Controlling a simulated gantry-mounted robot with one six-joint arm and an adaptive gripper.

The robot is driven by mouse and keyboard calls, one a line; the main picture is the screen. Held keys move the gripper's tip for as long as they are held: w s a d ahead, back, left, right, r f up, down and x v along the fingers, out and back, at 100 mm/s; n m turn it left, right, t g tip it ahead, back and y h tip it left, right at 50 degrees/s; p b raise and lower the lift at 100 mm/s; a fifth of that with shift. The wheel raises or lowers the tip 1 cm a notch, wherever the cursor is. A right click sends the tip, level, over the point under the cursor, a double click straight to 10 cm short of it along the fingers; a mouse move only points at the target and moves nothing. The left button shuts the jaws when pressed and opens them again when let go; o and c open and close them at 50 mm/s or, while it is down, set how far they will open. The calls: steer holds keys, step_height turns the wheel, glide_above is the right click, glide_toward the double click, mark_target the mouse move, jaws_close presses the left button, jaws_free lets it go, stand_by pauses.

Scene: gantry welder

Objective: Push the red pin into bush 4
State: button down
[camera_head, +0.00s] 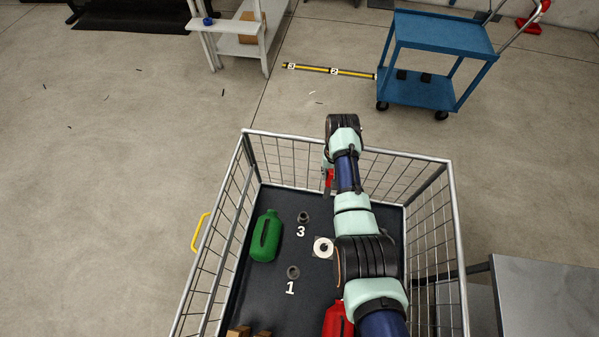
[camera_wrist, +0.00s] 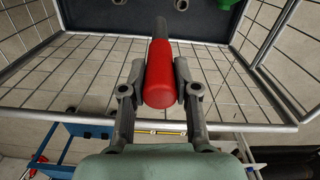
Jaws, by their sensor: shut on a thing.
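The red pin (camera_wrist: 160,75) is held between the two fingers of my gripper (camera_wrist: 160,88) in the wrist view. Its red grip is nearest the camera and its dark grey tip points away, towards the dark cart floor. A bit of the red pin also shows beside my arm in the head view (camera_head: 329,178), over the far part of the cart. Bush 3 (camera_head: 303,217) and bush 1 (camera_head: 293,272) stand on the floor beside their white numbers. No number 4 shows; my arm covers that side. Grey bushes show partly in the wrist view (camera_wrist: 181,4), their numbers unreadable.
The wire cart (camera_head: 200,262) has mesh walls and a metal rim around the dark floor. Inside are a green bottle (camera_head: 266,237), a white ring-shaped part (camera_head: 323,248), a red container (camera_head: 336,320) and brown blocks (camera_head: 240,331). A blue trolley (camera_head: 440,35) stands beyond.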

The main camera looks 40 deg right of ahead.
steer(key=s+d+f+m+b, duration=0.1)
steer(key=s+d+f+b, duration=0.2)
steer(key=f, duration=0.4)
steer(key=s+d+f+m+b, duration=0.1)
steer(key=s+d+f+b, duration=0.3)
steer(key=f+b, duration=0.2)
steer(key=s+d+f+m+b, duration=0.1)
steer(key=s+d+f+b, duration=0.2)
steer(key=f, duration=0.5)
steer(key=shift+s+d+b, duration=0.25)
steer(key=shift+d+b, duration=0.6)
steer(key=shift+b, duration=0.2)
steer(key=shift+f, duration=0.2)
step_height(320, 180, down, 6)
steer(key=b, duration=0.5)
steer(key=shift+r, duration=0.2)
steer(key=shift+f, duration=0.2)
steer(key=c, duration=0.8)
jaws_free()
